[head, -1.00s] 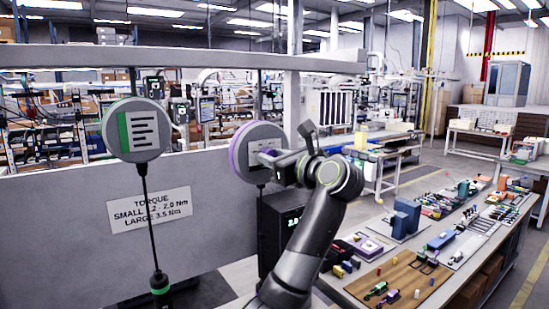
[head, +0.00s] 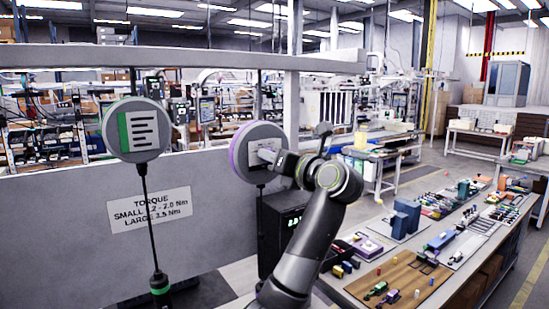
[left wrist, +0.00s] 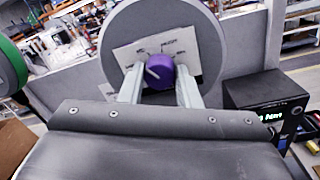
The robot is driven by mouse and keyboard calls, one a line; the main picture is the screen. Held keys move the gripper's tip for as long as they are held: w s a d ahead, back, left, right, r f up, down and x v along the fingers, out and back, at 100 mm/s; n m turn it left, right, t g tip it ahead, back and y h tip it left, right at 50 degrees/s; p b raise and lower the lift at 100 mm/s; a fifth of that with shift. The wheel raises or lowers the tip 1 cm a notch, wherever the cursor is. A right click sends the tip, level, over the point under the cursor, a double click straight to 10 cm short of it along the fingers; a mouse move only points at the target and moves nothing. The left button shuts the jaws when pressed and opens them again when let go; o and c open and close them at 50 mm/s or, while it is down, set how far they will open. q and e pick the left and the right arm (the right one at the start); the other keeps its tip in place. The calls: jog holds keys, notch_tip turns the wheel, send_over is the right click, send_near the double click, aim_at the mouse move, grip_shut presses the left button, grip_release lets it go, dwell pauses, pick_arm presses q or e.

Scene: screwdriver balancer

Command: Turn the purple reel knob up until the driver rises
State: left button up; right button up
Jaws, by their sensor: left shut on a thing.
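The purple-rimmed reel (head: 240,142) hangs from the overhead beam. Its purple knob (left wrist: 162,69) sits on a white scale card (left wrist: 128,57) on the grey reel face in the left wrist view. My left gripper (left wrist: 160,84) is shut on the knob, one finger on each side. A pale pointer on the knob slants to the upper left. In the head view the gripper (head: 265,155) meets the reel face and hides the knob. A cord runs below this reel; its driver is not visible behind my arm. My right gripper is not in view.
A green-marked reel (head: 137,129) hangs to the left with a driver (head: 159,286) on its cord. A torque sign (head: 150,209) is on the grey panel. A black box (head: 283,228) with a green readout stands below the purple-rimmed reel. A cluttered workbench (head: 408,262) is at right.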

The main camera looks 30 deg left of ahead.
pick_arm(q)
jog(key=shift+m, duration=1.1)
jog(key=o, duration=1)
jog(key=b+v, duration=0.8)
jog(key=v, duration=0.9)
jog(key=shift+s+d+f+b, duration=0.1)
jog(key=shift+d+b, duration=0.05)
jog(key=shift+b, duration=0.2)
